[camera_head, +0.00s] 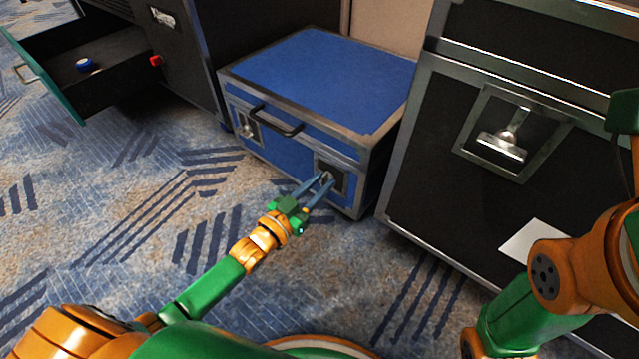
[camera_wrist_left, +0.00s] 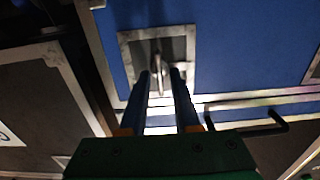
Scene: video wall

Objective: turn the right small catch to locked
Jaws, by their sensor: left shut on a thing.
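The blue case (camera_head: 318,72) stands on the carpet with two small catches on its front, each in a recessed metal dish. The right small catch (camera_head: 326,177) is at the tips of my left gripper (camera_head: 318,187), whose blue fingers are shut on it. In the left wrist view the catch (camera_wrist_left: 158,76) is a thin metal tab between the fingertips of the gripper (camera_wrist_left: 160,84), partly hidden by them. The left small catch (camera_head: 247,130) is clear of the gripper. My right arm is at the right edge; I do not see its fingers.
A black case (camera_head: 420,190) with a large metal latch (camera_head: 502,146) stands close on the right. A dark cabinet with an open drawer (camera_head: 100,72) is at the upper left. The case's handle (camera_head: 276,121) lies between the catches. The carpet in front is free.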

